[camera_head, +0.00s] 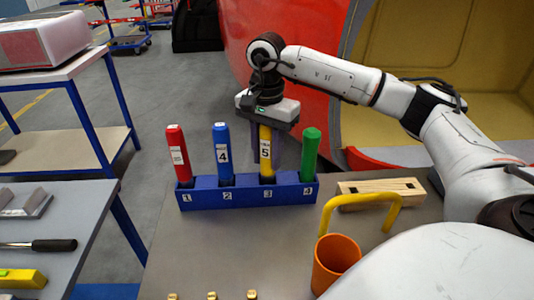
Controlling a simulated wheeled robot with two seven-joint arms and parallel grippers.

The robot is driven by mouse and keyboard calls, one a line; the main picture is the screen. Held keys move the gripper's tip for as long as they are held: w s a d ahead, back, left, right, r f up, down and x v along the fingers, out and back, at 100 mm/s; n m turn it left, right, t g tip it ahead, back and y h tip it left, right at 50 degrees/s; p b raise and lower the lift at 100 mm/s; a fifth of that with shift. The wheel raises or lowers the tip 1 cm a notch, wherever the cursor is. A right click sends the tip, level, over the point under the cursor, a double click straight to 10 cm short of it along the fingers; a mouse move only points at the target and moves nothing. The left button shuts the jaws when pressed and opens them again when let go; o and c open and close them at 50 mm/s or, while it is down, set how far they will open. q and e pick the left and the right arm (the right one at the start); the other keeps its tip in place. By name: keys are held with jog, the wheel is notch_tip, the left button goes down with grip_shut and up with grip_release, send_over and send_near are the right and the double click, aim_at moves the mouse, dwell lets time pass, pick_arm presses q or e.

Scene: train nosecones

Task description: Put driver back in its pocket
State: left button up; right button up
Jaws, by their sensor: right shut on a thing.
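A blue holder (247,194) with pockets numbered 1 to 4 stands on the grey table. The yellow driver (266,152), labelled 5, is upright at pocket 3, with its lower end hidden behind the pocket's front wall; how deep it sits I cannot tell. My right gripper (266,122) points down from above and is shut on the top of the yellow driver. The red driver (179,155) is in pocket 1, the blue driver (222,152), labelled 4, in pocket 2, and the green driver (310,155) in pocket 4. My left gripper is not in view.
An orange cup (335,262) stands front right, by a yellow handle-like bar (362,198). A slotted wooden block (381,192) lies right of the holder. Several small brass pieces (212,296) lie at the front edge. A side table (70,215) at left holds a black-handled tool (54,245).

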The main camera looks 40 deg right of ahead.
jog(key=shift+f, duration=0.15)
jog(key=o, duration=1.1)
jog(key=shift+r, duration=0.45)
notch_tip(320, 180, up, 11)
jog(key=shift+a+r, duration=0.1)
jog(key=shift+r, duration=0.1)
